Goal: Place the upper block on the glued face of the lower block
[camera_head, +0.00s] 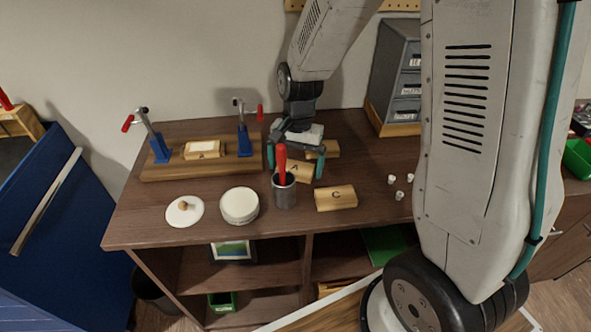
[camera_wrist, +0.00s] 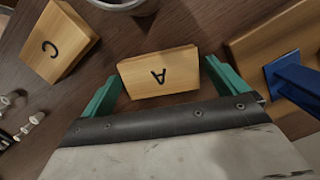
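The lower block (camera_head: 203,149) lies on a wooden clamp board (camera_head: 168,172) at the left, with a pale, glue-covered top and an A on its front. A loose wooden block marked A (camera_head: 299,173) lies on the table; it also shows in the wrist view (camera_wrist: 158,72). My gripper (camera_head: 295,165) is open and points down at this block. In the wrist view its green fingers (camera_wrist: 163,88) stand one on each side of the block, with a gap at both sides. In the head view the gripper and a cup's red handle partly hide the block.
A block marked C (camera_head: 336,198) lies nearby, and another block (camera_head: 325,149) lies behind. A metal cup (camera_head: 284,194) with a red-handled tool stands in front of block A. A round white tub (camera_head: 239,206) and its lid (camera_head: 184,211) are at the left. Blue toggle clamps (camera_head: 159,149) flank the lower block.

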